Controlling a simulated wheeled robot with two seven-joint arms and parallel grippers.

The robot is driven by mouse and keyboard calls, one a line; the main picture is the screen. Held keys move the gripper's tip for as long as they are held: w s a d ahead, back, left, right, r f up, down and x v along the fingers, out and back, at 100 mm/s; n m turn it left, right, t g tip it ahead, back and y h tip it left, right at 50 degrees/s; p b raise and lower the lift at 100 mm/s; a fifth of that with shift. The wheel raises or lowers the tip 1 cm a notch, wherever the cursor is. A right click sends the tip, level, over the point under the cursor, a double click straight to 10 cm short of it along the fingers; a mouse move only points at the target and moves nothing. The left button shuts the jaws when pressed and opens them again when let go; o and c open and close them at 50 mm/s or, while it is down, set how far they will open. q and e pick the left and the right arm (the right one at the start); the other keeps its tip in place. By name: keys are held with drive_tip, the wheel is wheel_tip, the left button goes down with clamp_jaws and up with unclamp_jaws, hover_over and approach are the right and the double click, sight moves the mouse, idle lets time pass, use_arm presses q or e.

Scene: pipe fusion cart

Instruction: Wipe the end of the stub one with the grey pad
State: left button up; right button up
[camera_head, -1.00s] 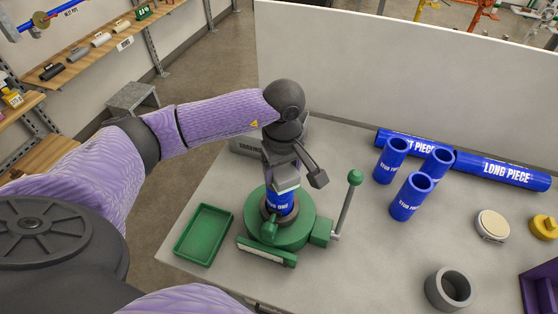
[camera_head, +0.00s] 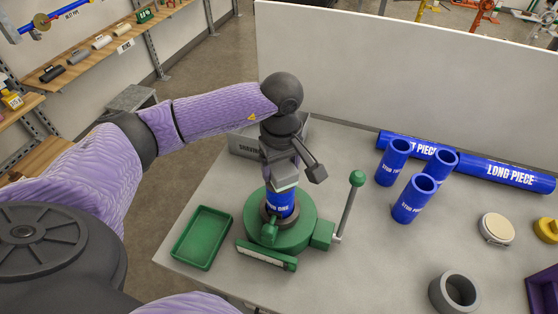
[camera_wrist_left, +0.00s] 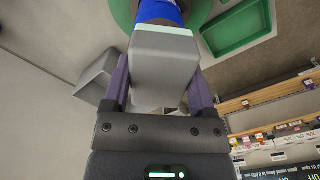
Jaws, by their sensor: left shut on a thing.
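Stub one (camera_head: 281,206) is a short blue pipe standing upright in a green clamp (camera_head: 291,238) on the cart. My left gripper (camera_head: 284,172) is above it, pointing down and shut on the grey pad (camera_head: 285,183). In the left wrist view the pad (camera_wrist_left: 163,62) is a grey block between the two fingers. The blue stub (camera_wrist_left: 160,12) shows just beyond it. The pad is at the stub's top end and hides its rim; I cannot tell whether they touch. My right gripper is not in view.
An upright lever (camera_head: 349,205) rises right of the clamp. A green tray (camera_head: 202,238) lies to its left and a grey box (camera_head: 243,143) behind. Several blue stubs (camera_head: 413,199), a long blue pipe (camera_head: 505,170), a grey ring (camera_head: 454,291) and a round tin (camera_head: 496,229) are on the right.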

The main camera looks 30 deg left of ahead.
use_arm(q)
drive_tip(key=shift+r, duration=0.1)
wheel_tip(320, 180, up, 7)
drive_tip(key=p, duration=0.4)
drive_tip(key=shift+p, duration=0.35)
drive_tip(key=shift+a, duration=0.3)
drive_tip(key=s+a+b, duration=0.1)
drive_tip(key=a+b, duration=0.1)
drive_tip(key=a, duration=0.5)
drive_tip(key=shift+s, duration=0.4)
